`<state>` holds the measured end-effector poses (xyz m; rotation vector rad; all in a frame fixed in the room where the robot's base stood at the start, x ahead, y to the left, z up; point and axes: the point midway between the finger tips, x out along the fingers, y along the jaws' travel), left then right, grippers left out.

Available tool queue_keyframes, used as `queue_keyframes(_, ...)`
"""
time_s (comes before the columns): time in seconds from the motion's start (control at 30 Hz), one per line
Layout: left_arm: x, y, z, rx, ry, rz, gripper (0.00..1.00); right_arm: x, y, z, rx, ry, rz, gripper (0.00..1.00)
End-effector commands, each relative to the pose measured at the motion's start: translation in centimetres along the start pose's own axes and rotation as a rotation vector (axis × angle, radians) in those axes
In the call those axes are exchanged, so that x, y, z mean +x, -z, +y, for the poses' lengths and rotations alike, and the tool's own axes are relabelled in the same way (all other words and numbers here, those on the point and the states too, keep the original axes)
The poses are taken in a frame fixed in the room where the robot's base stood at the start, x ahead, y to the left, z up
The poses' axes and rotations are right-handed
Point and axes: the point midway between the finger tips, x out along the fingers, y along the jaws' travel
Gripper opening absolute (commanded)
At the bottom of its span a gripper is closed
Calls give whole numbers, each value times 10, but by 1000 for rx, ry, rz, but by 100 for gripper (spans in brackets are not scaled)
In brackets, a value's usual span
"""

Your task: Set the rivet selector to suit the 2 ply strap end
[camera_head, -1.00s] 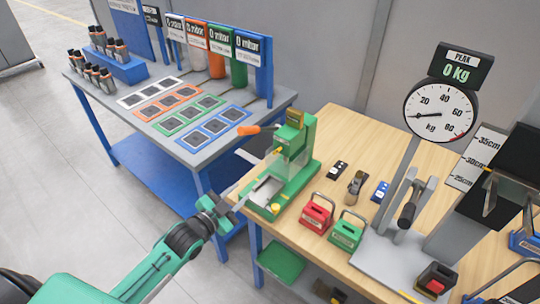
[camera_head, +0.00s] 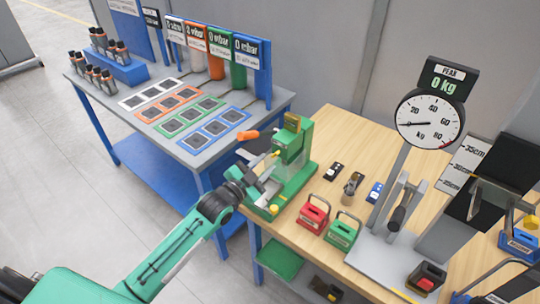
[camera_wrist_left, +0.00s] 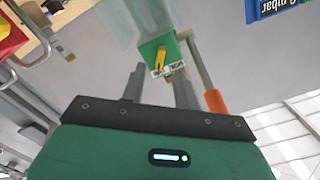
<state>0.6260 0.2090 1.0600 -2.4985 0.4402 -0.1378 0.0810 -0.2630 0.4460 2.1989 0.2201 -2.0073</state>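The green riveting press (camera_head: 292,150) stands at the left end of the wooden bench, with an orange-handled lever (camera_head: 248,135). A small yellow pointer (camera_head: 277,154), which looks like the rivet selector, sits on its front. In the left wrist view the yellow pointer (camera_wrist_left: 161,54) hangs tilted on a green block above a white label I cannot read. My left gripper (camera_head: 262,178) is in front of the press, just below the pointer. In the wrist view its grey fingers (camera_wrist_left: 158,92) are apart with nothing between them. I cannot make out the strap end. My right gripper does not show.
A red box (camera_head: 313,214) and a green box (camera_head: 342,232) with handles stand right of the press. A dial scale (camera_head: 430,122) is farther right. The orange lever (camera_wrist_left: 214,101) is close to my left fingers. A blue-framed table (camera_head: 190,140) stands behind left.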

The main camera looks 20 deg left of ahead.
Motion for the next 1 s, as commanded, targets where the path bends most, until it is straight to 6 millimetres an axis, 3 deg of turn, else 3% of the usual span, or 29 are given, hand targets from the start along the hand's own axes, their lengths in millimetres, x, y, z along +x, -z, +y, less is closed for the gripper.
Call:
queue_keyframes(0.23,29,1,-1,0,0,1,31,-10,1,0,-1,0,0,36)
queue_keyframes(0.63,34,0,0,0,-1,1,31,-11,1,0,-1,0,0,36)
queue_keyframes(0.8,34,0,0,0,-1,1,0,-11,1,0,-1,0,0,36)
queue_keyframes(1.0,34,0,0,-2,-1,1,0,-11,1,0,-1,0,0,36)
